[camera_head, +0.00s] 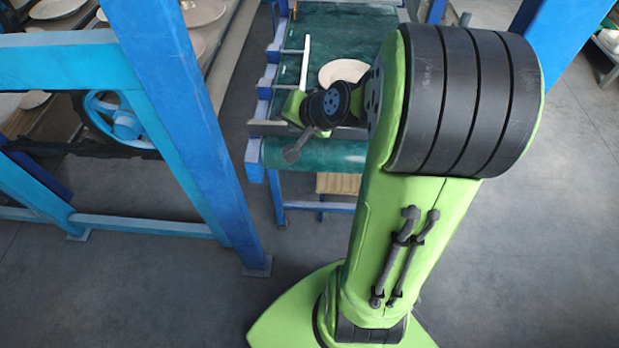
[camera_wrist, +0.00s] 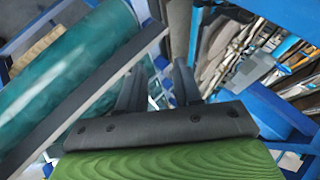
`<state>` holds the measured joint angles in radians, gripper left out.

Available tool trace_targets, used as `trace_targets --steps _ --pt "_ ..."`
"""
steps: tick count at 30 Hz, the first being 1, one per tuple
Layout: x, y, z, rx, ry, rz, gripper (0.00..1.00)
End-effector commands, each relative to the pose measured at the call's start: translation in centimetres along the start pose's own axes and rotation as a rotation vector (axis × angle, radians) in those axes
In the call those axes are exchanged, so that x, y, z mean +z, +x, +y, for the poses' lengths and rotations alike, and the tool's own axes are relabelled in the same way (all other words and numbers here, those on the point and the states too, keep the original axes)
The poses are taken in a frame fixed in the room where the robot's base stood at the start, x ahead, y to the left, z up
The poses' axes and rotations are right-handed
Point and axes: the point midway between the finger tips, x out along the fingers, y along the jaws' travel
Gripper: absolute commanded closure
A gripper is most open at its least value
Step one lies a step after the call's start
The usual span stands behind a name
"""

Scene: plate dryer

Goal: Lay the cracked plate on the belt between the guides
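A pale round plate (camera_head: 345,72) lies flat on the green belt (camera_head: 345,25) in the head view, just beyond my wrist. Its near right part is hidden by my arm, and I cannot make out a crack. A thin white guide rail (camera_head: 305,62) runs along the belt to the left of the plate; the right side is mostly hidden by my arm. In the wrist view my gripper (camera_wrist: 158,88) has its two dark fingers apart, with nothing visible between them. The plate does not show there. The belt's green roller end (camera_wrist: 65,75) shows at the left.
A grey crossbar (camera_head: 262,127) spans the belt's near end. Blue frame posts (camera_head: 185,110) and a blue handwheel (camera_head: 118,115) stand at the left. More plates (camera_head: 205,12) lie on boards at the upper left. The grey floor (camera_head: 530,250) at the right is clear.

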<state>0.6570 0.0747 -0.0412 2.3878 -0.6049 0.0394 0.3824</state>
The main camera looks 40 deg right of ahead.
Motion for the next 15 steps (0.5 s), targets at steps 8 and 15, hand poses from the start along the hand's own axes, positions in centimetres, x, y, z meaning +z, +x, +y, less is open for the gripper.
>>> trace_targets --steps 8,15 --pt "12.5 -12.6 -2.3 0.218 -0.738 -0.210 0.66" --pt "15.2 -17.0 0.1 0.266 -0.877 -0.265 0.66"
